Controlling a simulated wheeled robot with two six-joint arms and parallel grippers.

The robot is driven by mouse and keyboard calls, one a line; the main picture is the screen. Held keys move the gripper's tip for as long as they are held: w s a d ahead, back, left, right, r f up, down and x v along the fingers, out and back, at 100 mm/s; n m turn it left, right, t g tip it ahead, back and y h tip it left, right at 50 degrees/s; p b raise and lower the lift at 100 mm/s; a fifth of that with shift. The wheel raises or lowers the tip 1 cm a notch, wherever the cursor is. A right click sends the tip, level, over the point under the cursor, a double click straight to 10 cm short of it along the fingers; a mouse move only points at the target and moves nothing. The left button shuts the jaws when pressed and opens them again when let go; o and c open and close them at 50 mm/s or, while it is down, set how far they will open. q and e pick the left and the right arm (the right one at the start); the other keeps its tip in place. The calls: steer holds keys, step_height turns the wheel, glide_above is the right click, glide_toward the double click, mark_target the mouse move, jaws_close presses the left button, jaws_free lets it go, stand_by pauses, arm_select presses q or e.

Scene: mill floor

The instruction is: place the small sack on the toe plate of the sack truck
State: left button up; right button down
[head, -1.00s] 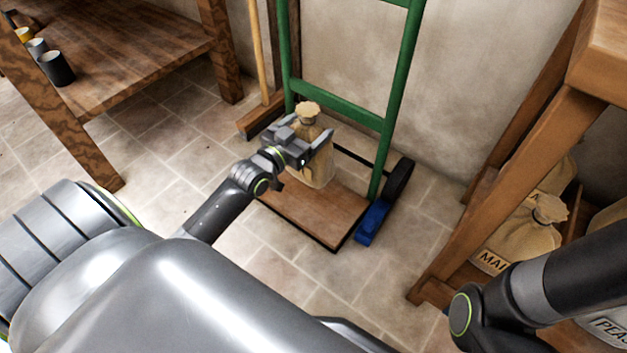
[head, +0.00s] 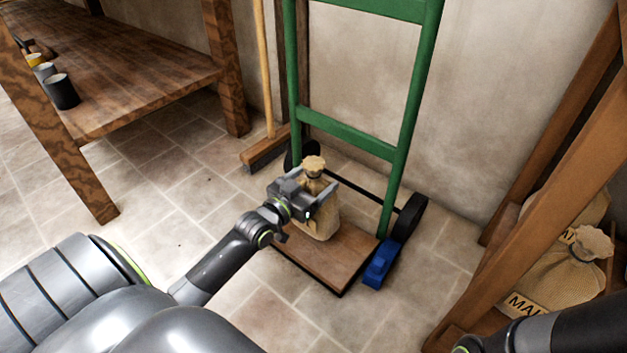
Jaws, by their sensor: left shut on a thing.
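The small sack (head: 319,222) is tan cloth with a tied neck and stands upright over the left rear part of the wooden toe plate (head: 335,262). Its base appears to rest on the plate, though I cannot fully tell contact. The green sack truck (head: 345,133) stands upright against the wall. My left gripper (head: 318,197) is shut on the small sack just below its tied neck and hides part of its left side. Part of my right arm (head: 560,335) shows at the lower right; its gripper is out of view.
A blue block (head: 382,265) lies against the truck's right wheel (head: 411,216). A broom (head: 264,149) leans at the left. A wooden bench with cups (head: 62,92) stands at the left. A wooden rack (head: 540,215) with larger sacks (head: 560,268) stands at the right.

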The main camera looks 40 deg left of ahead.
arm_select(q)
steer(key=shift+f+b, duration=1.8)
steer(key=shift+r, duration=0.1)
steer(key=o, duration=2)
steer(key=shift+f, duration=0.3)
steer(key=shift+s+r, duration=0.15)
steer(key=shift+s, duration=0.1)
steer(key=s, duration=0.3)
steer(key=s+p, duration=0.1)
steer(key=s, duration=0.3)
steer(key=s+a, duration=0.1)
steer(key=s, duration=0.3)
steer(key=shift+s+p, duration=0.25)
steer(key=shift+p, duration=0.05)
